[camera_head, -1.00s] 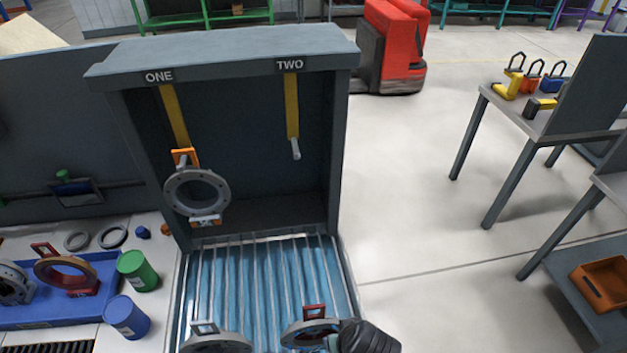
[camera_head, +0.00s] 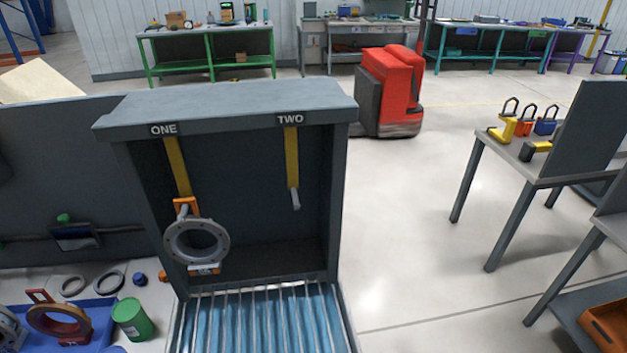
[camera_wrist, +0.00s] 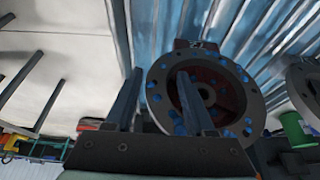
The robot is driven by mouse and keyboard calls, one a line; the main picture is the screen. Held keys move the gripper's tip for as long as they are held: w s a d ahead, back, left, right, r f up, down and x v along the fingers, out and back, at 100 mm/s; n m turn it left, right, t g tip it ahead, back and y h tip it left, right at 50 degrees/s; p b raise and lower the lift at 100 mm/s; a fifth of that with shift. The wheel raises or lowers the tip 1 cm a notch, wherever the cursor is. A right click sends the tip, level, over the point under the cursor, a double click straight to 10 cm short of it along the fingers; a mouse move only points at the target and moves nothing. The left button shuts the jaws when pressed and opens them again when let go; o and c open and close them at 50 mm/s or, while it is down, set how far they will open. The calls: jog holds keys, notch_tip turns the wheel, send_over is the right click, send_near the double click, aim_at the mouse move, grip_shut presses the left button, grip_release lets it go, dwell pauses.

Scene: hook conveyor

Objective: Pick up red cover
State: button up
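In the wrist view a round grey flange (camera_wrist: 243,110) with blue bolts has a dark red cover (camera_wrist: 208,78) in its middle and a red handle piece at its top edge. My gripper (camera_wrist: 158,75) is open, with its two fingers apart. The right finger overlaps the flange in the picture and the left finger is beside it. I cannot tell whether they touch it. My gripper and this flange are out of the head view.
A grey ring hangs in an orange holder (camera_head: 184,205) under hook ONE. Hook TWO (camera_head: 295,200) is empty. The roller bed (camera_head: 260,320) lies below. A blue tray (camera_head: 103,318) and green can (camera_head: 132,319) are at left. A second flange (camera_wrist: 303,75) shows at the wrist view's right edge.

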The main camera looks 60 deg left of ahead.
grip_shut()
jog(key=shift+r, duration=0.15)
